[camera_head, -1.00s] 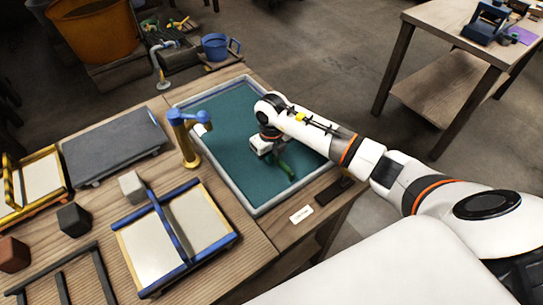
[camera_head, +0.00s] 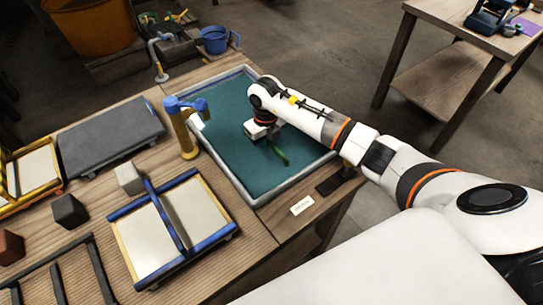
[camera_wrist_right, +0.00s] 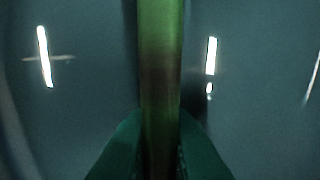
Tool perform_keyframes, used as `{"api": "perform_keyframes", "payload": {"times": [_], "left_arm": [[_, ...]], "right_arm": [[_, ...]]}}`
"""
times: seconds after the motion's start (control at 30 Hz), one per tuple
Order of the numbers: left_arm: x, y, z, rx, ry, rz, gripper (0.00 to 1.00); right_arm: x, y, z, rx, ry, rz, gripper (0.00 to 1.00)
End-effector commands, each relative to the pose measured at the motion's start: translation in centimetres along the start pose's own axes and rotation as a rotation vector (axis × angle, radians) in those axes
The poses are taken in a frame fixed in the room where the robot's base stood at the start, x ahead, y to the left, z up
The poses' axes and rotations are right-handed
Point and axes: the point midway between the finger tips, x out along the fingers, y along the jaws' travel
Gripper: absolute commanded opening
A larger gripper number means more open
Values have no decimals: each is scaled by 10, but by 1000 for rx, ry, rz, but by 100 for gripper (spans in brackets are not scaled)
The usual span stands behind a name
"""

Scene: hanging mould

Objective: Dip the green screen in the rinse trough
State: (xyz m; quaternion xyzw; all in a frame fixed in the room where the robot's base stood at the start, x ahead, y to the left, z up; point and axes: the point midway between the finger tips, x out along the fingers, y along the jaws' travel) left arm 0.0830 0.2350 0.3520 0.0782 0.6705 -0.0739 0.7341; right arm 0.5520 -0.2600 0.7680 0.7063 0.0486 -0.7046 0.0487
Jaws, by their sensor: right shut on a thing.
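The rinse trough (camera_head: 258,203) is a grey-rimmed basin of teal water on the wooden bench, in the middle of the head view. My right gripper (camera_head: 270,140) is down in the trough, shut on a green bar that belongs to the green screen (camera_head: 280,156). Only a short piece of the green shows above the water; the rest is hidden under the surface. In the right wrist view the green bar (camera_wrist_right: 160,60) runs upright between the two fingers (camera_wrist_right: 160,150), which look teal as if under water. My left gripper is not in view.
A yellow post with a blue top (camera_head: 187,130) stands at the trough's left rim. A blue-and-yellow framed screen (camera_head: 172,228) lies left of the trough. A grey slab (camera_head: 110,135), small blocks and a white label (camera_head: 302,205) are on the bench.

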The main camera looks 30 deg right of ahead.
Motion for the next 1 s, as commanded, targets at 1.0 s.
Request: {"api": "perform_keyframes", "payload": {"times": [1.0], "left_arm": [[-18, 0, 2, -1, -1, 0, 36]], "right_arm": [[-1, -1, 24, 0, -1, -1, 0]]}}
